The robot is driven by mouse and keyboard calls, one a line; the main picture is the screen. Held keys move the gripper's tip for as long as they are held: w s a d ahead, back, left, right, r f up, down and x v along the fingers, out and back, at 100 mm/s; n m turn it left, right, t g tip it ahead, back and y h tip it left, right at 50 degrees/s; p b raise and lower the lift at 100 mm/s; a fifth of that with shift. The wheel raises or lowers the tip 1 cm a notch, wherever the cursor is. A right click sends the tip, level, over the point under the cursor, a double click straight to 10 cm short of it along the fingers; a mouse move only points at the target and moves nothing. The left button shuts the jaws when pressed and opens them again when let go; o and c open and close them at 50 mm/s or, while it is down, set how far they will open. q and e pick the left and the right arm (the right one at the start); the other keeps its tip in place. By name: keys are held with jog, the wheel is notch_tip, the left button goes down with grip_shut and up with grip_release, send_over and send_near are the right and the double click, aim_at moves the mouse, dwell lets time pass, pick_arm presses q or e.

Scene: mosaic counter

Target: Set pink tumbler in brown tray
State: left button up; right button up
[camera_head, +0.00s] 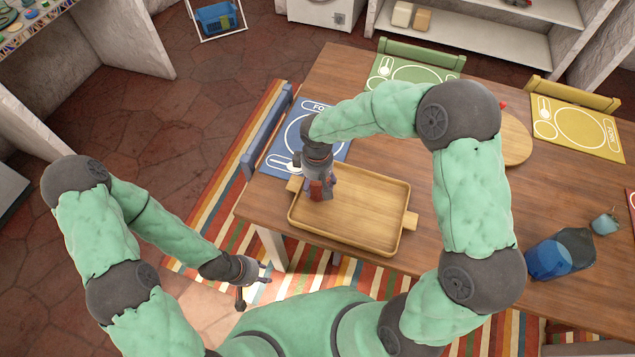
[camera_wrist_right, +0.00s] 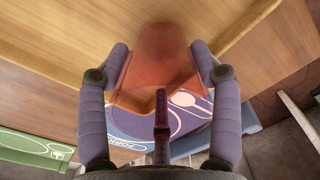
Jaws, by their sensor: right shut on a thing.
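The brown tray (camera_head: 368,208) is a shallow wooden rectangle with a handle at each end, lying on the table. My right gripper (camera_head: 319,190) is over the tray's left end, pointing down. It is shut on the pink tumbler (camera_wrist_right: 166,58), a see-through reddish cup between the two fingers in the right wrist view. In the head view the gripper mostly hides the tumbler, and I cannot tell whether it touches the tray. My left gripper (camera_head: 262,272) is empty beside the table's near left edge, its fingers apart.
A blue placemat (camera_head: 285,150) lies behind the tray, green (camera_head: 400,72) and yellow (camera_head: 575,128) ones farther off. The tray's middle and right are empty.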

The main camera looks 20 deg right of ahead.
jog(key=shift+f, duration=0.1)
jog(key=o, duration=1.7)
notch_tip(320, 180, up, 12)
jog(key=p, duration=0.4)
